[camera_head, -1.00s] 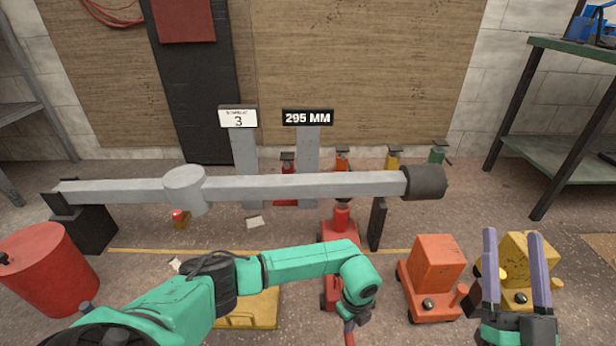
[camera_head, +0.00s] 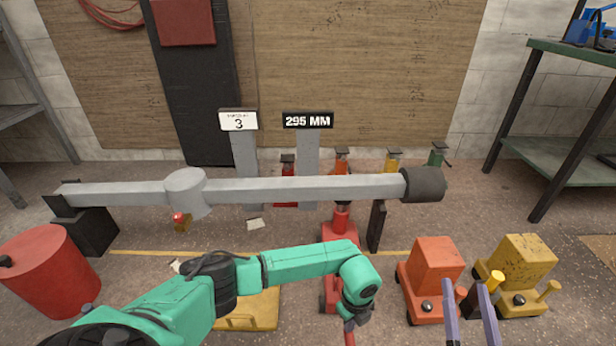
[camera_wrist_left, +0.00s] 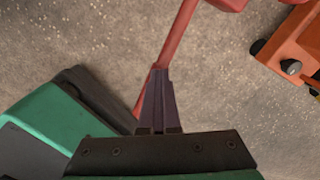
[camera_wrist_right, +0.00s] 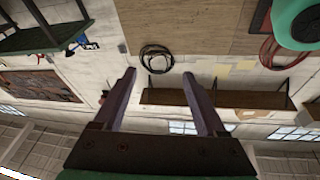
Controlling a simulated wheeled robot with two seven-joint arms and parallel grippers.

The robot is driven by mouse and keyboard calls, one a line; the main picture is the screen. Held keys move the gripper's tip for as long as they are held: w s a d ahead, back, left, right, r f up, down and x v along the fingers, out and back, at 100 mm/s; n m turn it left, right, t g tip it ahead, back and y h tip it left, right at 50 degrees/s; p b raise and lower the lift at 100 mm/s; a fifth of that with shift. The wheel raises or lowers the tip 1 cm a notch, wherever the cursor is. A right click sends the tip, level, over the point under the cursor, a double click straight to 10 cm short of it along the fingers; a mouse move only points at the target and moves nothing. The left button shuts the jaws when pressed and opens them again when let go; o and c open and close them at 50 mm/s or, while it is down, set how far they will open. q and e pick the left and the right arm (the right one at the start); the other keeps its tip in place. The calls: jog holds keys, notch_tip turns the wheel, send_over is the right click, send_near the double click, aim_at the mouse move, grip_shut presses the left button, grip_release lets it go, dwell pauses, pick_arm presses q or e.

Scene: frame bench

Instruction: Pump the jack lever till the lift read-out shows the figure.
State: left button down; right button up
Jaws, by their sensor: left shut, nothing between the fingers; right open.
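The read-out (camera_head: 307,120) shows 295 MM on a grey post behind the long grey beam. A red jack (camera_head: 340,222) stands under the beam's right part. Its red lever (camera_wrist_left: 180,35) slants across the left wrist view. My left gripper (camera_wrist_left: 160,70) is shut and empty, its fingertips against or just over the lever; contact is unclear. In the head view my left wrist hides most of those fingers, and a lever end (camera_head: 349,336) shows below. My right gripper (camera_head: 466,300) is open and empty, low at front right; it also shows in the right wrist view (camera_wrist_right: 164,80).
A white sign (camera_head: 238,120) reads 3. An orange jack (camera_head: 436,265) and a yellow jack (camera_head: 524,260) stand beside my right gripper. A red drum (camera_head: 48,270) is at left. Several small jacks line the back. A green shelf (camera_head: 565,150) stands at right.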

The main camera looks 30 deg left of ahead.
pick_arm(q)
jog(key=shift+s+d+r+p, duration=0.1)
jog(key=shift+r+p, duration=0.65)
jog(key=shift+r, duration=0.05)
notch_tip(320, 180, up, 4)
jog(key=p, duration=0.3)
jog(key=shift+f, duration=0.25)
jog(key=shift+r+p, duration=0.8)
jog(key=shift+p, duration=0.2)
jog(key=shift+r, duration=0.2)
pick_arm(e)
jog(key=s+a+f+g+h, duration=0.1)
jog(key=s+f+g, duration=0.7)
jog(key=s+f, duration=0.4)
notch_tip(320, 180, down, 3)
jog(key=shift+a+r, duration=0.1)
jog(key=shift+a, duration=0.05)
